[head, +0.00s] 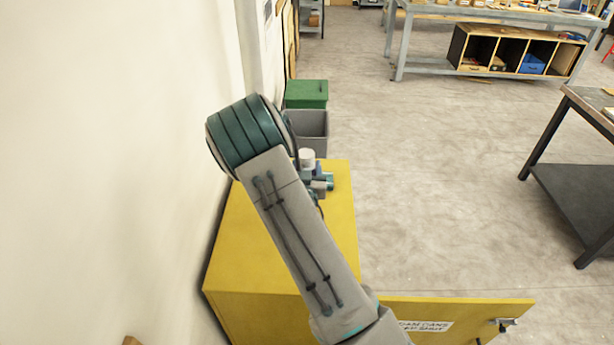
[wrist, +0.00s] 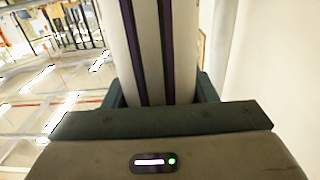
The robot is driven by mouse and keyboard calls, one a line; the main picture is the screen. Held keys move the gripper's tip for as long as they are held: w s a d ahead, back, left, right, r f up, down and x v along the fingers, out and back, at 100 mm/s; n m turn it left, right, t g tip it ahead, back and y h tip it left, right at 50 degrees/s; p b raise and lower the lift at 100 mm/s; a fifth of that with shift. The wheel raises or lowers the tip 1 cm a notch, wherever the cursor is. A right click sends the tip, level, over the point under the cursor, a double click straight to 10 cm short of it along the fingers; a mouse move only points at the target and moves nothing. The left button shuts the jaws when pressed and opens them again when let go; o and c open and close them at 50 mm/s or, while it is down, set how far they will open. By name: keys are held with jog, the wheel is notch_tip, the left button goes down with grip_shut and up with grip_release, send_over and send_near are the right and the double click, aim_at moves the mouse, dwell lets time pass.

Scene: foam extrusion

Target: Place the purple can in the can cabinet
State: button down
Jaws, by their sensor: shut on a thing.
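The purple can (wrist: 160,50), pale with dark purple stripes, stands out from between the fingers of my gripper (wrist: 160,92) in the wrist view. My gripper is shut on it; the can's far end is out of frame. In the head view my gripper (head: 319,183) is partly hidden behind my arm, above the far part of the yellow can cabinet (head: 238,255). A small pale cylinder (head: 307,156) shows beside it; I cannot tell whether it is the held can. The cabinet's door (head: 465,311) stands open to the right. The cabinet's inside is hidden.
A white wall (head: 100,150) runs close along the left. A grey bin (head: 309,128) and a green bin (head: 306,94) stand beyond the cabinet. A dark table (head: 580,190) is at the right. The floor between is clear.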

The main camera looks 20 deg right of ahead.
notch_tip(320, 180, down, 4)
jog(key=shift+r+p, duration=0.15)
jog(key=shift+p, duration=0.45)
jog(key=shift+f+b, duration=0.2)
jog(key=shift+b, duration=0.15)
jog(key=c, duration=0.6)
grip_release()
jog(key=shift+r, duration=0.1)
